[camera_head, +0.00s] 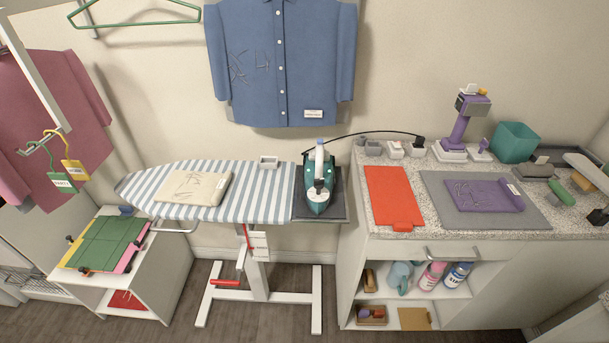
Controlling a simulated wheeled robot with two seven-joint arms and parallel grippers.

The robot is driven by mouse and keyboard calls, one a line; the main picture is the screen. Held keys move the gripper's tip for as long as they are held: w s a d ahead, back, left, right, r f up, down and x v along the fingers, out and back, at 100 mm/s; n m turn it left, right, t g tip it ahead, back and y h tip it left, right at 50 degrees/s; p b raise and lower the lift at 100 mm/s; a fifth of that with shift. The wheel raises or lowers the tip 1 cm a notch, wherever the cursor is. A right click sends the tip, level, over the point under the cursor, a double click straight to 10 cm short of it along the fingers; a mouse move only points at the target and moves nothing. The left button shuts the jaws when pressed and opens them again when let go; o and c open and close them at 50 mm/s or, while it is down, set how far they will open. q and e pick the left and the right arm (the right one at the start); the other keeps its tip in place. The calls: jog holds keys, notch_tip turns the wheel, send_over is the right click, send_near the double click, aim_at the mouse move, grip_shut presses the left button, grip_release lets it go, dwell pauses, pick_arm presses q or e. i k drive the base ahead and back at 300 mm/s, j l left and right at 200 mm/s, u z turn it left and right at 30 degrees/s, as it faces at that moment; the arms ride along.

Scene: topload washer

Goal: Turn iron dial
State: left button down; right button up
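The iron (319,190) is teal with a white and blue upright handle part. It stands on a dark rest plate (338,207) at the right end of the striped ironing board (270,192). A dark round part, perhaps the dial (319,185), shows on top of the iron; its setting is too small to read. A black cord runs from the iron to the right. Neither of my grippers is in view.
A folded beige cloth (222,188) lies on the board. To the right, a counter (400,238) holds a red mat (393,196), a grey mat (440,207) with purple cloth, and a purple device (460,128). A blue shirt (283,60) hangs behind. Floor space in front is clear.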

aim_at(318, 184)
jog(key=i+j, duration=0.2)
jog(key=j, duration=0.15)
jog(key=i+j, duration=0.15)
jog(key=j, duration=0.25)
jog(key=i+j, duration=0.2)
jog(key=j, duration=0.15)
jog(key=i+j, duration=0.2)
jog(key=j, duration=0.2)
jog(key=z, duration=1.1)
jog(key=j+z, duration=0.1)
jog(key=z, duration=0.2)
jog(key=k+j+z, duration=0.1)
jog(key=z, duration=0.2)
jog(key=k, duration=0.05)
